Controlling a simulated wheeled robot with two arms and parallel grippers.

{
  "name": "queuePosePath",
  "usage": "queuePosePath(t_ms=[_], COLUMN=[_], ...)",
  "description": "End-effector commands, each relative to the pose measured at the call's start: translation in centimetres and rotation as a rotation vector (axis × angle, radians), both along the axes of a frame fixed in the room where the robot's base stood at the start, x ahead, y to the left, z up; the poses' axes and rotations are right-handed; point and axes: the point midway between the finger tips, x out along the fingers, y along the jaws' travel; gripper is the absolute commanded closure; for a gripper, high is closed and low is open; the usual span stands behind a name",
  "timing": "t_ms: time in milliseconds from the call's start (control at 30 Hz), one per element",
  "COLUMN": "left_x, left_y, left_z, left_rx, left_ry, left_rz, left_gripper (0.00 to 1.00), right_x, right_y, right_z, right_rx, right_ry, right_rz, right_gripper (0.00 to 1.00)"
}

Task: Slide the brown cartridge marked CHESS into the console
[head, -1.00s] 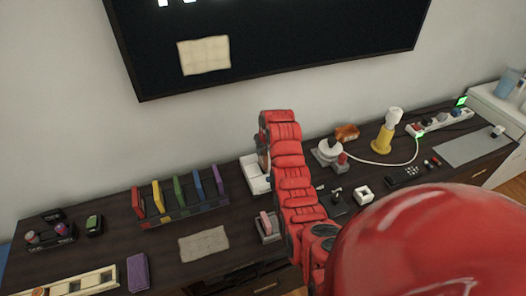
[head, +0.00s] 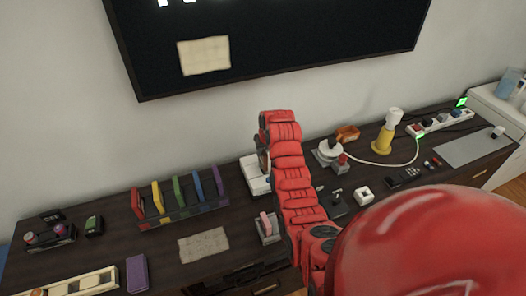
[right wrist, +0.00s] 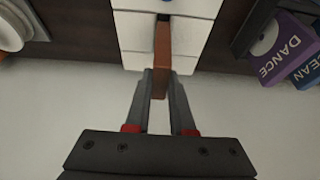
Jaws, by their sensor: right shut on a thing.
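The brown cartridge (right wrist: 162,60) is between the fingertips of my right gripper (right wrist: 160,78), which is shut on it. In the right wrist view its far end is at the dark slot of the white console (right wrist: 135,38). I cannot tell how deep it sits, and its CHESS label does not show. In the head view the console (head: 252,176) stands on the dark desk, partly hidden behind my red right arm. A small brown edge of the cartridge (head: 262,160) shows there beside the arm. My left gripper is not in view.
A rack (head: 185,216) of several coloured cartridges stands left of the console; the purple DANCE cartridge (right wrist: 280,48) is close by in the wrist view. A pink item in a grey holder (head: 267,230) stands in front. A cloth (head: 204,245) lies flat on the desk.

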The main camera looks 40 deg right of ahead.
Motion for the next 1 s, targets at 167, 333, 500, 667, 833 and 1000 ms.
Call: queuePosePath(t_ms=[167,333,500,667,833,1000], left_x=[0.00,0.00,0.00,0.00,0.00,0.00], left_y=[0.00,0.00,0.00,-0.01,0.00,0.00], left_z=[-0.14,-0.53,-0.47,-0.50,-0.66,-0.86], left_rx=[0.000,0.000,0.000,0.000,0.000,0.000], left_ry=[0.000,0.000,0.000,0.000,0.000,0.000], left_rz=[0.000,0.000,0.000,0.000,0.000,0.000], left_gripper=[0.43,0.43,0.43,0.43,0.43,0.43], right_x=[0.01,0.04,0.03,0.01,-0.01,-0.01], right_y=[0.00,-0.01,0.00,0.00,0.01,0.02], right_z=[-0.05,-0.05,0.04,-0.03,-0.36,-0.82], right_rx=[0.000,-0.001,0.000,0.000,0.000,0.000], right_ry=[-0.001,-0.002,-0.001,-0.001,0.000,0.001], right_rz=[0.000,0.000,0.000,0.000,0.000,0.000], right_gripper=[1.00,1.00,1.00,1.00,1.00,1.00])
